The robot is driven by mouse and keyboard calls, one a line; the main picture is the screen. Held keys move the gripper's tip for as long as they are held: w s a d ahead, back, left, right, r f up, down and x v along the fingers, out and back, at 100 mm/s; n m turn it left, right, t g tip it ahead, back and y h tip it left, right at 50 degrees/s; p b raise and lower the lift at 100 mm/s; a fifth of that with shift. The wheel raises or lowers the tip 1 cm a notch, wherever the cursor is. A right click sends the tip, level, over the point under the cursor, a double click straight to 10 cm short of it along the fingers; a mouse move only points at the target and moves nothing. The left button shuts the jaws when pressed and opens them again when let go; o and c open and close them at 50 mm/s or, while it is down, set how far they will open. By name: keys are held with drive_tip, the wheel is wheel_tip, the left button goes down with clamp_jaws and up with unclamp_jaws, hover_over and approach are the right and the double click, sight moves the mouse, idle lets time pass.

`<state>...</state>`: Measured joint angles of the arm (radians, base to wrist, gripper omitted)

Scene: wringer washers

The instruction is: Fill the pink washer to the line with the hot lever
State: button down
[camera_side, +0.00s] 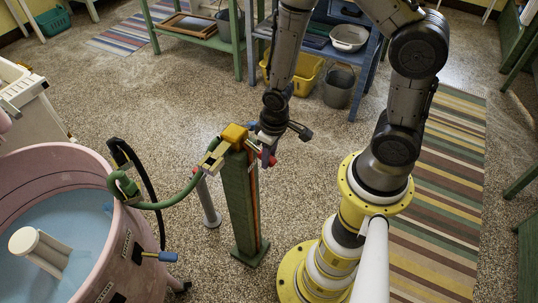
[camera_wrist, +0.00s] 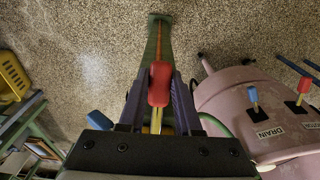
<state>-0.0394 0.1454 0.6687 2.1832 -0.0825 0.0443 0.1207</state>
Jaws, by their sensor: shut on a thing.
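The pink washer (camera_side: 85,165) stands at the left in the side view, with pale blue water (camera_side: 62,215) below its rim around a white agitator (camera_side: 40,248). It also shows at the right in the wrist view (camera_wrist: 225,97). I cannot make out the fill line. A green post (camera_side: 242,205) carries a yellow valve block (camera_side: 235,136). A green hose (camera_side: 165,203) runs from there to the washer's rim. My gripper (camera_wrist: 160,84) is shut on the red-handled lever (camera_wrist: 159,76) at the post. A blue-handled lever (camera_wrist: 97,119) is left of my fingers in the wrist view.
The washer's side has a blue-handled drain lever (camera_wrist: 252,95) and a red-handled lever (camera_wrist: 304,87). A grey pipe stand (camera_side: 209,205) is beside the post. A blue bench with a yellow tub (camera_side: 307,78) and grey bucket (camera_side: 338,88) stands behind. Floor between is clear.

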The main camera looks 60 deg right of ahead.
drive_tip(key=c, duration=0.6)
unclamp_jaws()
wheel_tip(320, 180, up, 14)
drive_tip(key=s, duration=0.1)
drive_tip(key=shift+s, duration=0.2)
drive_tip(key=shift+f, duration=0.1)
